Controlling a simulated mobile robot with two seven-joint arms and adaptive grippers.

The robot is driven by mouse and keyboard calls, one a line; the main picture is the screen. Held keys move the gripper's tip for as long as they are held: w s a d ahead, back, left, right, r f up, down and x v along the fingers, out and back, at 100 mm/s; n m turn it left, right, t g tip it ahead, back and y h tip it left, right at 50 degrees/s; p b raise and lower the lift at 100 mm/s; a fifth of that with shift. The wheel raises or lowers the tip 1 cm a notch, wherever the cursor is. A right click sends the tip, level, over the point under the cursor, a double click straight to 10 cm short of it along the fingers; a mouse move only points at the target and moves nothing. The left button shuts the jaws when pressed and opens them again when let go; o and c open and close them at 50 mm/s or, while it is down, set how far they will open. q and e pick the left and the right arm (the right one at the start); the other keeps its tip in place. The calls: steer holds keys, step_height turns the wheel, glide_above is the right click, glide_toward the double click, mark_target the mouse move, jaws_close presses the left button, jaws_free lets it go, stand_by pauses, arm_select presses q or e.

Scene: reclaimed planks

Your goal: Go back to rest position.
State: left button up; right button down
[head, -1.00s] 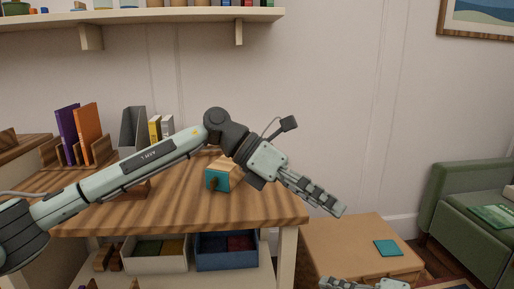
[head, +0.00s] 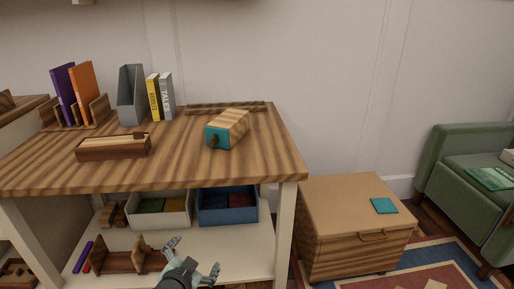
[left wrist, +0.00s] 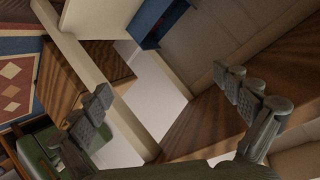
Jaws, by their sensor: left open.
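My left gripper (head: 193,257) is at the bottom of the head view, in front of the lower shelf (head: 235,262) of the wooden table. Its fingers are spread and nothing is between them. The left wrist view also shows the spread, empty fingers (left wrist: 165,98), with table legs and wood surfaces behind them. My right gripper is in neither view now.
The wooden table (head: 60,170) carries a block with a teal end (head: 226,130), a long wooden box (head: 114,147), books and a grey file holder (head: 131,95). Bins and a wooden rack (head: 130,258) stand below. A low cabinet (head: 340,205) and green sofa (head: 465,165) are right.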

arm_select(q)
steer(key=s+a+f+n+g, duration=0.2)
steer(key=s+f, duration=0.4)
steer(key=s, duration=0.3)
steer(key=s+a+f+n+g+y, duration=0.1)
steer(key=s+a+f+g, duration=0.3)
steer(key=s, duration=0.6)
steer(key=s+a+f+n+g+y, duration=0.1)
steer(key=s+a+f+n+g, duration=0.1)
steer(key=s+f, duration=0.6)
steer(key=shift+s+a+f+n+g, duration=0.4)
steer(key=shift+s+a+g, duration=0.4)
steer(key=shift+a+g, duration=0.15)
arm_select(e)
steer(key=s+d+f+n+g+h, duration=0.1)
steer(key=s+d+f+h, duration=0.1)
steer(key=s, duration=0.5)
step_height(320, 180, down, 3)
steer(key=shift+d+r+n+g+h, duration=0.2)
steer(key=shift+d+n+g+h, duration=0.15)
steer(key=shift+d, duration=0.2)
